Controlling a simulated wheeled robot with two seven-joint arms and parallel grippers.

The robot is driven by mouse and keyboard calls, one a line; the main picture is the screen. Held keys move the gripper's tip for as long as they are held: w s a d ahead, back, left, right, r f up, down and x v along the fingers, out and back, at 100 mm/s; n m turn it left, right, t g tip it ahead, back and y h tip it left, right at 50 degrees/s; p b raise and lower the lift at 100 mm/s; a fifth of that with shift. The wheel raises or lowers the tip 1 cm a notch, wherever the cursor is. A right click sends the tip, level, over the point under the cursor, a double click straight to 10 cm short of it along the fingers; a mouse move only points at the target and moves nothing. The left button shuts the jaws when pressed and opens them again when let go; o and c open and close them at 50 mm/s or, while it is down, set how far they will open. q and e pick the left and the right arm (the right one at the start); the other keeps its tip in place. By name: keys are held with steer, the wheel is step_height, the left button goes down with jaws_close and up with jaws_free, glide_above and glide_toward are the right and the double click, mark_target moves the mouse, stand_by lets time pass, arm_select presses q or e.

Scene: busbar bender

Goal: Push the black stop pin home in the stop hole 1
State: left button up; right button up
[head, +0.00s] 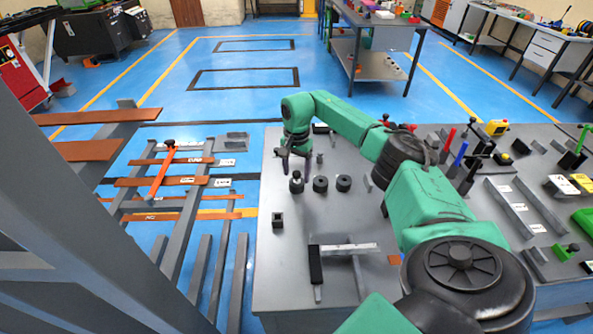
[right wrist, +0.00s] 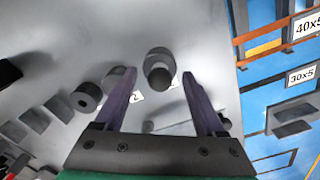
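A dark pin with a rounded knob (head: 296,175) stands upright in or on the leftmost of three short black cylinders on the grey bench top. Its rounded top (right wrist: 159,76) also shows in the right wrist view, just beyond and between the fingertips. How deep it sits cannot be told. The middle cylinder (head: 320,184) and right cylinder (head: 343,183) have no knob. A label reading 2 shows beside the left finger in the right wrist view; no label 1 is readable. My right gripper (head: 297,163) is open and empty, close behind the pin, with its purple fingers apart. My left gripper is not in view.
A small black square block (head: 277,220) stands nearer the bench's left edge. A pale bar assembly with a black handle (head: 316,264) lies at the front. Tools with red and blue handles (head: 460,154) stand to the right. A bar rack is left of the bench.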

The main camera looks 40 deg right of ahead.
mark_target(297, 171)
step_height(297, 171, up, 14)
steer(key=b, duration=0.2)
steer(key=shift+r, duration=0.25)
stand_by(0.6)
